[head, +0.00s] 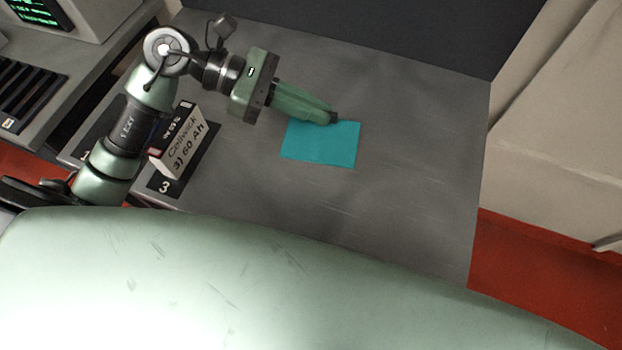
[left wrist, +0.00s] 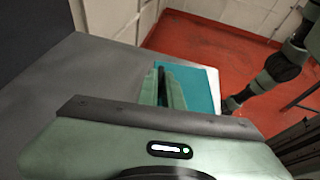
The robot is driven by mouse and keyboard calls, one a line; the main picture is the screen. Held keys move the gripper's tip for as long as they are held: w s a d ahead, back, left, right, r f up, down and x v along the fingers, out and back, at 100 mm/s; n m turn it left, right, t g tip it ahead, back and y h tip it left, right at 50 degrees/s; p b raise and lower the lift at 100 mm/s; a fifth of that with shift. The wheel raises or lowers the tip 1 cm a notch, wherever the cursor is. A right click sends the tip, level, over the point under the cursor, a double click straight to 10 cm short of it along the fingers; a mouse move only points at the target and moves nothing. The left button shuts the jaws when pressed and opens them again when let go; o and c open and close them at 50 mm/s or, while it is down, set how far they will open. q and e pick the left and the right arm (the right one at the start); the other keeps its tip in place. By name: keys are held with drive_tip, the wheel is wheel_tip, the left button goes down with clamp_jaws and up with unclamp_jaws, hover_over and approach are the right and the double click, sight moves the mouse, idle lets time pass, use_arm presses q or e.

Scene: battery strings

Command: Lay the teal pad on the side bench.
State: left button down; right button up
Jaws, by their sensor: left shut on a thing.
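The teal pad (head: 322,148) is a flat square that shows over the grey side bench (head: 410,165) in the head view. My left gripper (head: 334,118) is shut on the pad at its far edge. The pad looks flat and level; I cannot tell whether it touches the bench top. In the left wrist view the pad (left wrist: 203,84) shows beyond and beside the closed fingers (left wrist: 170,90), which hide part of it. My right gripper is not in view.
A console with a green screen (head: 38,12) stands at the upper left. The bench is clear right of the pad. Red floor (head: 540,265) lies beyond its right edge.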

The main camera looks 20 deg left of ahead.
use_arm(q)
drive_tip(key=shift+s+a+r+m+g, duration=0.1)
drive_tip(key=shift+s+r+m+g, duration=0.1)
drive_tip(key=shift+r+m+g, duration=0.25)
drive_tip(key=shift+s+r+m+g, duration=0.25)
drive_tip(key=shift+r+g, duration=0.1)
drive_tip(key=shift+r, duration=0.2)
drive_tip(key=shift+s+a, duration=0.1)
drive_tip(key=shift+s, duration=0.2)
drive_tip(key=f, duration=0.1)
drive_tip(key=f+p, duration=0.1)
drive_tip(key=shift+s+f+g, duration=0.25)
drive_tip(key=shift+f+g, duration=0.05)
drive_tip(key=shift+f, duration=0.05)
drive_tip(key=p, duration=0.3)
hover_over(310, 175)
wheel_tip(310, 175, down, 12)
wheel_tip(310, 175, down, 4)
drive_tip(key=shift+f, duration=0.4)
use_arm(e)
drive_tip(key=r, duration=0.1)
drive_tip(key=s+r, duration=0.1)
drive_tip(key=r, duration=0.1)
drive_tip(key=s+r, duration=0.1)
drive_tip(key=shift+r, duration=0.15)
